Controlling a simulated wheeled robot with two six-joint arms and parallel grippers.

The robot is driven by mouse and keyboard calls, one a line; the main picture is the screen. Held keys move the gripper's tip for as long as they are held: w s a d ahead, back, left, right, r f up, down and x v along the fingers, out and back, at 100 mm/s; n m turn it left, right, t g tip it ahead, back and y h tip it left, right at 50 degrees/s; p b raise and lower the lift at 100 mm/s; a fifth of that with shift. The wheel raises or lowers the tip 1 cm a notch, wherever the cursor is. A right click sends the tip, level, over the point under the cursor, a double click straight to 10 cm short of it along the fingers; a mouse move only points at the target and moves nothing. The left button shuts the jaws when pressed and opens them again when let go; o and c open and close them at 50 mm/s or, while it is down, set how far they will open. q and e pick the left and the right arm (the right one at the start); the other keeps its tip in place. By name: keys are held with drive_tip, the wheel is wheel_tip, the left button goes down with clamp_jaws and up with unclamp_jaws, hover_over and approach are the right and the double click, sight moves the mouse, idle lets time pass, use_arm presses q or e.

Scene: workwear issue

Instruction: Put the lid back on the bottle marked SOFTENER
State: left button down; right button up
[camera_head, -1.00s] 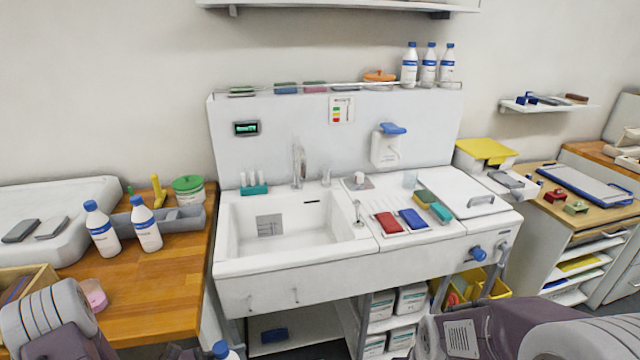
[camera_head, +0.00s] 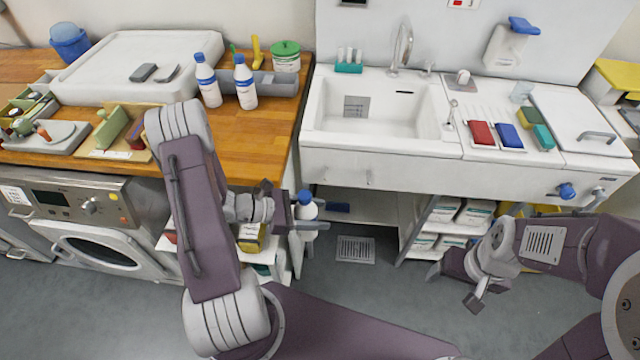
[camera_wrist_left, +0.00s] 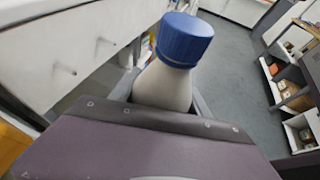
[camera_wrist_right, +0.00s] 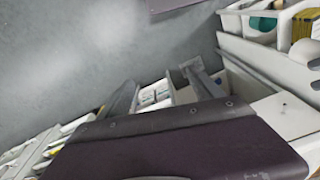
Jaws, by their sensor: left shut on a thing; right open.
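My left gripper (camera_head: 296,222) is shut on a white bottle (camera_head: 308,211) with a blue cap (camera_head: 305,196) on its top. It holds the bottle nearly upright in the air in front of the counter. The left wrist view shows the bottle (camera_wrist_left: 162,88) between the fingers, with the ribbed blue cap (camera_wrist_left: 185,38) above. Two more white bottles (camera_head: 208,88) (camera_head: 246,90) with blue caps stand on the wooden counter. No SOFTENER marking is readable, and I see no loose lid. My right gripper (camera_head: 455,286) is open and empty, low over the floor; it also shows in the right wrist view (camera_wrist_right: 165,80).
The wooden counter (camera_head: 262,125) holds a grey tray (camera_head: 278,90), a green-lidded jar (camera_head: 286,58) and a white basin-like unit. A sink (camera_head: 380,115) stands to its right, with red and blue pads beside it. A washer (camera_head: 95,240) is below left.

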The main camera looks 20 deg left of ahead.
use_arm(q)
drive_tip(key=w+d+f+m+g+h, duration=0.1)
drive_tip(key=d+m+g, duration=0.6)
drive_tip(key=d, duration=0.5)
drive_tip(key=shift+w+d+f+g+h, duration=0.25)
drive_tip(key=shift+d+g+h, duration=0.15)
drive_tip(key=shift+g, duration=0.1)
